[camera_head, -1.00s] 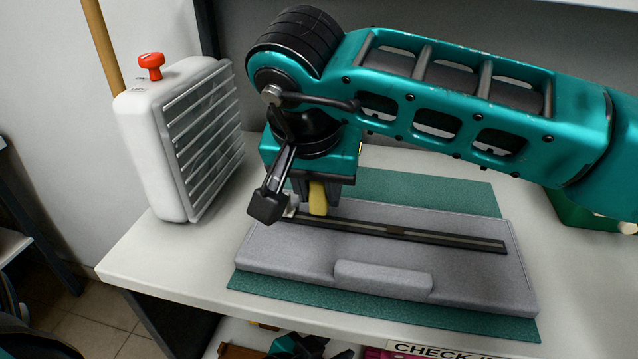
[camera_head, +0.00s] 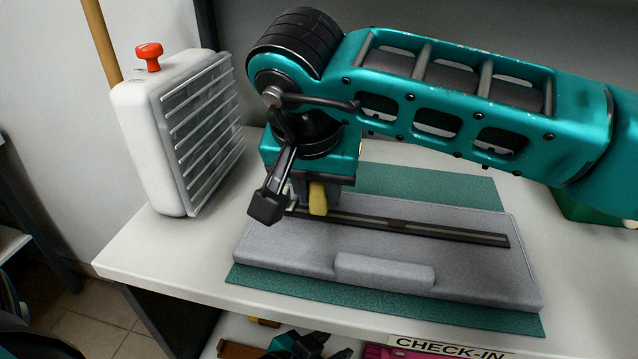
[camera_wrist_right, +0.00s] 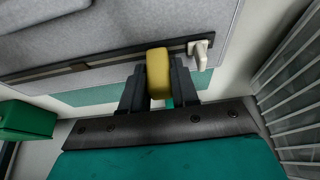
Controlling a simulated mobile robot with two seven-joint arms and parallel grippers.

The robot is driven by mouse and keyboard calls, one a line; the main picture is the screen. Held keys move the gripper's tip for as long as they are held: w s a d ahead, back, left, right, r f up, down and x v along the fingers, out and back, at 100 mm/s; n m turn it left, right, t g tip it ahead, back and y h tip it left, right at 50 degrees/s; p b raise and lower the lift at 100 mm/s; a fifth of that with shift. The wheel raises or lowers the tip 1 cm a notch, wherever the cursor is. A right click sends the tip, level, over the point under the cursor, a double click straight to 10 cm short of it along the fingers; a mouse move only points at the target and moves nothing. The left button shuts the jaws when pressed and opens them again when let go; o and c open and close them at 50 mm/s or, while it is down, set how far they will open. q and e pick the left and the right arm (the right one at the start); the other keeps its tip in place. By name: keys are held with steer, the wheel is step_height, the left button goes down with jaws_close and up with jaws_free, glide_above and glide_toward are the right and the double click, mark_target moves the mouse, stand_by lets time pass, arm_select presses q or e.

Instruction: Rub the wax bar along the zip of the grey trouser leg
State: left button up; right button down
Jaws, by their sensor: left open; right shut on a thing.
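The grey trouser leg (camera_head: 310,250) lies flat on a green mat (camera_head: 400,307). Its dark zip (camera_head: 440,233) runs lengthwise along it, with a pale pull (camera_wrist_right: 200,50) at one end in the right wrist view. My right gripper (camera_head: 316,190) is shut on the yellow wax bar (camera_head: 318,201), near the left end of the zip. In the right wrist view the wax bar (camera_wrist_right: 158,72) stands between the fingers, its tip over or at the zip beside the pull; contact is unclear. My left gripper (camera_head: 300,346) is low at the bottom edge, below the tabletop, partly cut off.
A white louvred box (camera_head: 180,135) with a red knob stands left of the mat. A green container (camera_head: 585,208) is at the right, partly behind my right arm. The white table (camera_head: 175,255) has bare room at the front left. A CHECK-IN label (camera_head: 450,348) is on the front edge.

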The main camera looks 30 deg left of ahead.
steer(key=shift+f, duration=0.35)
steer(key=shift+d+b, duration=0.1)
steer(key=shift+b, duration=0.2)
steer(key=shift+w+d+r+b, duration=0.1)
steer(key=shift+w+d+b, duration=0.15)
steer(key=shift+d, duration=0.45)
steer(key=shift+w+d+b, duration=0.15)
steer(key=shift+w+d, duration=0.05)
steer(key=shift+d, duration=0.5)
steer(key=shift+d, duration=0.1)
